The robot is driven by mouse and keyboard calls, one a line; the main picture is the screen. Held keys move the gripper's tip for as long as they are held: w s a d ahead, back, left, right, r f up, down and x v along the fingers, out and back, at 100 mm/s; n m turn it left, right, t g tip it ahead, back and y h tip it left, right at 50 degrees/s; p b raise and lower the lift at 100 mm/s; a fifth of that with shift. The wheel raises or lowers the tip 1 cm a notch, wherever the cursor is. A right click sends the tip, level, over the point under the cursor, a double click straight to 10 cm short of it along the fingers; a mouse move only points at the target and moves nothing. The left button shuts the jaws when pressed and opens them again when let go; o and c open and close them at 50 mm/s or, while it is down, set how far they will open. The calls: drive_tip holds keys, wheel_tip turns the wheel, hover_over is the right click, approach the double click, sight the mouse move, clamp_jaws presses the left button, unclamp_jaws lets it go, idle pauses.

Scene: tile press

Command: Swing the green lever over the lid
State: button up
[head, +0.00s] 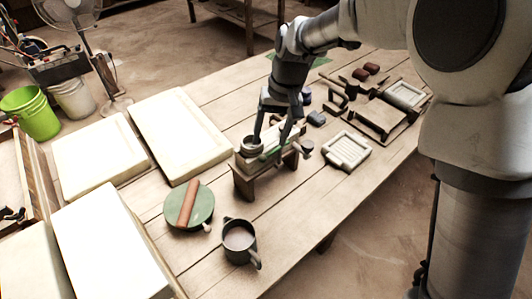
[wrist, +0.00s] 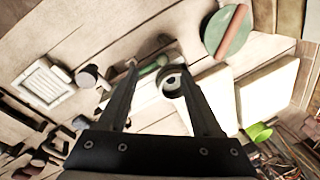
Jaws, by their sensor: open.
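The small wooden press stand (head: 243,182) is near the middle of the table. The green lever (head: 268,154) lies along its top, partly hidden by my fingers. A dark round part with a pale ring (head: 250,147) sits at the stand's left end; I cannot tell whether it is the lid. My gripper (head: 270,143) is open, pointing down over the stand. In the wrist view the green lever (wrist: 150,69) shows between the fingertips of my gripper (wrist: 157,68), with the round part (wrist: 172,82) beside the right finger. I cannot tell whether a finger touches the lever.
A green disc with a brown roller (head: 189,204) and a dark mug (head: 239,241) stand in front of the press. A pale ribbed tray (head: 346,151) lies to its right. Large pale slabs (head: 180,135) fill the left. Small dark blocks and a low wooden stand (head: 378,118) are at right.

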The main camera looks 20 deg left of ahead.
sight(263, 155)
drive_tip(key=f, duration=0.4)
drive_tip(key=a+f, duration=0.1)
drive_tip(key=f, duration=0.1)
drive_tip(key=shift+s+b, duration=0.25)
drive_tip(key=shift+b, duration=0.05)
drive_tip(key=shift+r, duration=0.1)
drive_tip(key=c, duration=1)
clamp_jaws()
drive_tip(key=shift+w+a+r, duration=0.1)
drive_tip(key=shift+a+r, duration=0.1)
